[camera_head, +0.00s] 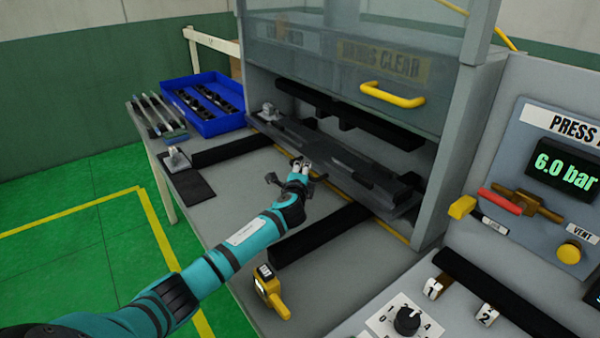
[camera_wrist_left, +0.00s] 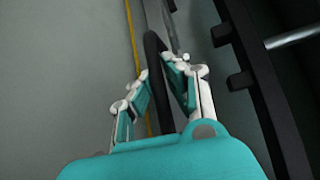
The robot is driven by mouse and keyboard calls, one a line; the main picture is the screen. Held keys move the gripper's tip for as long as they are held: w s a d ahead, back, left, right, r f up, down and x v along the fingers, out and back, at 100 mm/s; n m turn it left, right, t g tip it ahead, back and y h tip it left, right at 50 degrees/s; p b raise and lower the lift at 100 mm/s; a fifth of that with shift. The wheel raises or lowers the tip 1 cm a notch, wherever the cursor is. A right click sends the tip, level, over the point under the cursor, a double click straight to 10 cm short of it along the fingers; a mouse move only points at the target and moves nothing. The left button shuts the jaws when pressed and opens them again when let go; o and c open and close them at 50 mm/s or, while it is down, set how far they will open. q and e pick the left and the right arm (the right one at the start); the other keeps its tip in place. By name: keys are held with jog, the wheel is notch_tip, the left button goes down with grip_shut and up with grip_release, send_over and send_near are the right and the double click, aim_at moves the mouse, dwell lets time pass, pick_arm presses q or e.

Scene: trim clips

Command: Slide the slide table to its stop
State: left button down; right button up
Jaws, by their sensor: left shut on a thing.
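The dark grey slide table (camera_head: 345,165) sits under the press, between its side walls, near the inner ends of two black rails. The left rail (camera_head: 232,149) and the right rail (camera_head: 318,236) run out bare toward the front. My left gripper (camera_head: 299,166) is at the table's front edge, shut on its black handle. In the left wrist view, the fingers of my left gripper (camera_wrist_left: 164,82) stand on both sides of the dark handle (camera_wrist_left: 153,48). The table's back edge and any stop are hidden or not clear. My right gripper is not in view.
A clear guard (camera_head: 345,65) with a yellow handle (camera_head: 392,95) is raised above the opening. A blue tray (camera_head: 205,105) of black parts stands at the left. The bench between the rails is clear.

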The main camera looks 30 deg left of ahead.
pick_arm(q)
jog(key=shift+w+d+f, duration=0.2)
jog(key=shift+w+d, duration=0.1)
jog(key=shift+w, duration=0.05)
jog(key=c, duration=1.5)
grip_release()
jog(key=shift+o, duration=0.8)
